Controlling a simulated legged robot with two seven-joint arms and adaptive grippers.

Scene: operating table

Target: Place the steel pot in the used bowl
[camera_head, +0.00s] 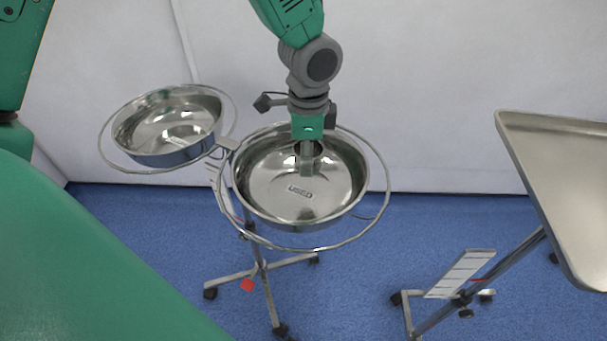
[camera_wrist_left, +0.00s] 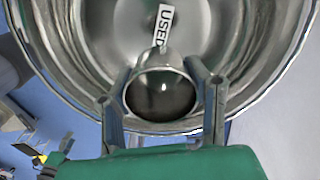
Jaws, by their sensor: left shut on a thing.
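The used bowl (camera_head: 265,185) is a wide shiny steel basin held in a ring stand, with a "USED" label on its inner floor. My left gripper (camera_head: 307,158) reaches down over the bowl from above, at its far side. In the left wrist view the left gripper (camera_wrist_left: 160,92) is shut on the small round steel pot (camera_wrist_left: 160,105), with one finger on each side. The pot's dark open mouth faces the camera, and the bowl (camera_wrist_left: 255,45) shows around and behind it. I cannot tell whether the pot touches the bowl. My right gripper is not in view.
A second steel bowl (camera_head: 167,130) sits in its own ring on the left of the same stand. A metal tray (camera_head: 560,190) on a stand is at the right. A green surface (camera_head: 70,270) fills the lower left. White drapes hang behind.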

